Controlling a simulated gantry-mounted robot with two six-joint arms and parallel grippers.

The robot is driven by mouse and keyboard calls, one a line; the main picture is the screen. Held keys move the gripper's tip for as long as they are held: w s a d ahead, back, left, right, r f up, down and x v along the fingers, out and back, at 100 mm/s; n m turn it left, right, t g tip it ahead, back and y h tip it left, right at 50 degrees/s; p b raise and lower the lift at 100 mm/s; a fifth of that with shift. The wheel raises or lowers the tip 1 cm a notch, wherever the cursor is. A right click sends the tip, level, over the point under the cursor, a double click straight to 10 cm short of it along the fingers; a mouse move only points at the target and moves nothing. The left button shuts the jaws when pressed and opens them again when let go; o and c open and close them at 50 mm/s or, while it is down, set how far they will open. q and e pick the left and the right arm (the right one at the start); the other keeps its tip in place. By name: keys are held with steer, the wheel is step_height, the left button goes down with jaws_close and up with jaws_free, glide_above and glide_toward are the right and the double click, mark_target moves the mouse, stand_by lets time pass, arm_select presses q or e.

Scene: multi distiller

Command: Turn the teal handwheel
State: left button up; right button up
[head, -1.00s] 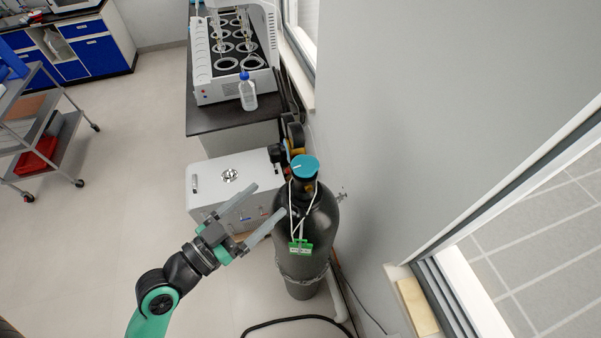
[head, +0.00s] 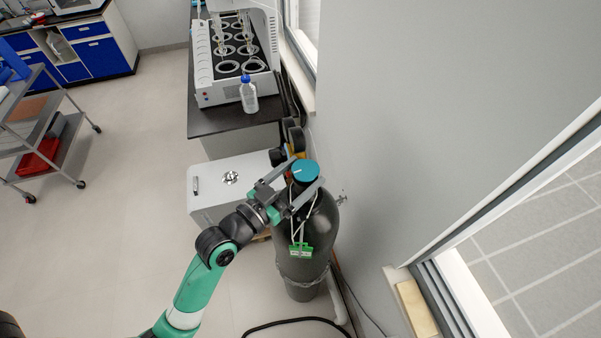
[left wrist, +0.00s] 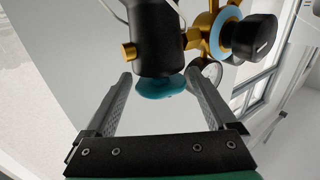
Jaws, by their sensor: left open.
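The teal handwheel (head: 305,171) sits on top of the dark gas cylinder (head: 308,235) by the wall. My left gripper (head: 306,174) is at the cylinder's top, its two fingers on either side of the handwheel. In the left wrist view the handwheel (left wrist: 161,86) shows between the open fingers (left wrist: 160,85), with a visible gap to each, below the dark valve body (left wrist: 157,35). I cannot tell from these views whether a finger touches the wheel. My right gripper is not in view.
A brass regulator (left wrist: 215,28) with a gauge and a dark knob (left wrist: 262,35) sits close beside the valve. A green tag (head: 301,250) hangs on the cylinder. A white box (head: 205,195) stands to the left, and a bench (head: 225,119) with a distiller (head: 205,84) stands behind.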

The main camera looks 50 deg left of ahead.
arm_select(q)
steer(key=c, duration=1.1)
steer(key=shift+o, duration=0.2)
steer(key=shift+a+f+m+h+b, duration=0.3)
steer(key=shift+h+b, duration=0.2)
steer(key=shift+b, duration=0.45)
steer(key=shift+d+r+m+h+b, duration=0.1)
steer(key=shift+m+h+b, duration=0.3)
steer(key=shift+h, duration=0.2)
steer(key=shift+r, duration=0.15)
steer(key=o, duration=1.1)
steer(key=shift+c, duration=0.2)
steer(key=s+p, duration=0.2)
steer(key=s, duration=0.9)
steer(key=shift+s+a, duration=0.2)
steer(key=shift+s, duration=0.15)
